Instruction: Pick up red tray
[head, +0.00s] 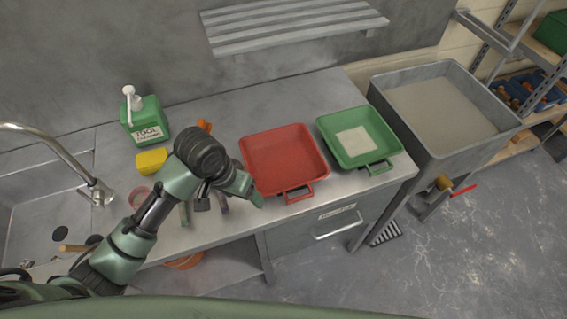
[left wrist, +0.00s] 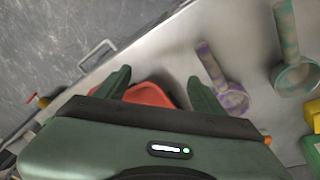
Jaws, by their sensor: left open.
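The red tray (head: 283,158) lies flat on the metal counter, with its loop handle facing the counter's front edge. My left gripper (head: 248,192) is beside the tray's front left corner, left of the handle. In the left wrist view my left gripper (left wrist: 160,88) has its two fingers apart. A red part of the tray (left wrist: 149,95) shows between and beyond them, mostly hidden by the gripper body. Whether a finger touches the tray, I cannot tell. My right gripper is not in view.
A green tray (head: 380,152) with a pale patch stands right of the red one. A purple scoop (left wrist: 227,88) and a teal scoop (left wrist: 294,70) lie near my left gripper. A green cleaner jug (head: 146,121) and yellow sponge (head: 151,160) stand behind. A grey tub (head: 433,158) is far right.

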